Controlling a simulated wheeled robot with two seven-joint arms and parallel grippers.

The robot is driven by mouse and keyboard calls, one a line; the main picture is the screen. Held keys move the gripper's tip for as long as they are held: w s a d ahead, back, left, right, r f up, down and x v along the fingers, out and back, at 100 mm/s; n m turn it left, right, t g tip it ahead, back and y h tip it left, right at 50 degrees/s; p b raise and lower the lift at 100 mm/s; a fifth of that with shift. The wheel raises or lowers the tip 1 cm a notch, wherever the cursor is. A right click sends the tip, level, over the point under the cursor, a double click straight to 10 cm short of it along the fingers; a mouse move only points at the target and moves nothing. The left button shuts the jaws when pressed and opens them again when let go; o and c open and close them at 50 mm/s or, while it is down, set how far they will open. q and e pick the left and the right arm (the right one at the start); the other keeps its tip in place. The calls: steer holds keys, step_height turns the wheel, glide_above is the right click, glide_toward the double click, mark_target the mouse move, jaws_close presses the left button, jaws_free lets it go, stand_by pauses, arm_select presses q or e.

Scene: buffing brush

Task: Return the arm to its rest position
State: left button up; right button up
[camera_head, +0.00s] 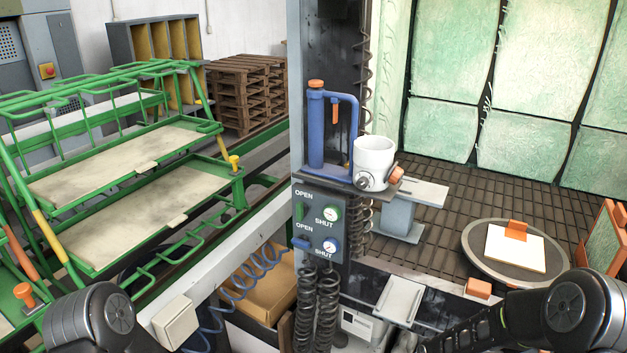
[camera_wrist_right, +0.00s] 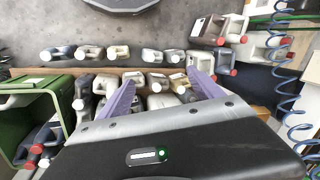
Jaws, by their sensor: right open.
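My right gripper (camera_wrist_right: 160,76) shows in the right wrist view with its two purple fingers spread apart and nothing between them. It faces down over several plastic jugs (camera_wrist_right: 162,82). In the head view my right arm (camera_head: 575,315) is folded at the bottom right, and its gripper is out of the picture. My left arm (camera_head: 92,315) shows only as a dark joint at the bottom left; its gripper is not visible. An orange-handled block (camera_head: 516,230) sits on a white square plate (camera_head: 513,250) on a round turntable (camera_head: 480,258) at the right.
A control column (camera_head: 319,222) with OPEN and SHUT knobs stands in the middle, with a white cup (camera_head: 374,155) on its ledge. Green racks (camera_head: 120,260) fill the left. In the right wrist view a green bin (camera_wrist_right: 42,105) is left and a blue coiled hose (camera_wrist_right: 282,75) right.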

steer(key=s+a+f, duration=0.4)
steer(key=s, duration=0.4)
steer(key=s+a+f, duration=0.4)
steer(key=s, duration=0.4)
steer(key=shift+s+a+y, duration=0.15)
steer(key=shift+a+y, duration=0.2)
steer(key=shift+y, duration=0.05)
steer(key=shift+f, duration=0.1)
